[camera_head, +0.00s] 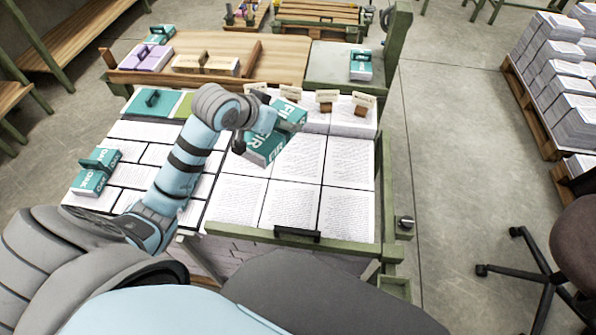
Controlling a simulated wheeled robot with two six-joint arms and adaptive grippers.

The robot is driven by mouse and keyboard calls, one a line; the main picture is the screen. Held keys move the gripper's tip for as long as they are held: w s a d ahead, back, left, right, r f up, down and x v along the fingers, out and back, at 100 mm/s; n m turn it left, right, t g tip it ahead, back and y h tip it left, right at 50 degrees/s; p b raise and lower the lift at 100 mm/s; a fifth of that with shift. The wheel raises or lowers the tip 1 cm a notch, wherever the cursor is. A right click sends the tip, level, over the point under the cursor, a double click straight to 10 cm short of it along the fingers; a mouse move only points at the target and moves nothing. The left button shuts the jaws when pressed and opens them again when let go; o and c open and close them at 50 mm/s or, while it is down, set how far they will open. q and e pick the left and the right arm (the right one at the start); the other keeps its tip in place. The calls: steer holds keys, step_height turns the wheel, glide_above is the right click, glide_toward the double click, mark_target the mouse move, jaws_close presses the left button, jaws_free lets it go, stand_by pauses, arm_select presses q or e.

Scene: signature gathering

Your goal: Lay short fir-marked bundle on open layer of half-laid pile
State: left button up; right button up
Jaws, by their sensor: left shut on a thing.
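A teal-and-white bundle lettered FIR (265,149) is held over the paper pile (289,206). My left gripper (248,136) is shut on it, and the arm comes in from the left. The bundle is angled to the rows of the pile; I cannot tell whether it touches the sheets. The pile has printed white sheets facing up in front and a back row with small tags (327,97) on wooden blocks. Part of the pile behind the bundle and gripper is hidden. My right gripper is not in view.
A teal bundle lettered OAK (95,180) lies on the paper stacks at left. A wooden tray table (275,60) at the back holds a purple bundle (147,57). A green post (395,60) stands at back right. A pallet of paper stacks (560,90) and a chair (560,245) are at right.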

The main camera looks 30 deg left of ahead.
mark_target(264, 171)
arm_select(q)
steer(key=w+a+f+n+y+p, duration=0.25)
steer(key=a+n+y, duration=0.2)
steer(key=a, duration=0.25)
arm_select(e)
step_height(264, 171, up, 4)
arm_select(q)
steer(key=shift+h, duration=0.35)
steer(key=f+b, duration=0.2)
steer(key=f, duration=0.5)
steer(key=s+f+b, duration=0.1)
steer(key=f+b, duration=0.1)
steer(key=f, duration=0.4)
steer(key=f+b, duration=0.2)
steer(key=f, duration=0.5)
steer(key=shift+s+a+f, duration=0.15)
steer(key=shift+a+f, duration=0.05)
steer(key=shift+f, duration=0.1)
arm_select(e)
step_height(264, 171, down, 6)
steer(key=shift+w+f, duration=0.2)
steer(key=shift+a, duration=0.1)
arm_select(q)
steer(key=shift+f+b, duration=0.2)
steer(key=shift+b, duration=0.1)
steer(key=o, duration=1.4)
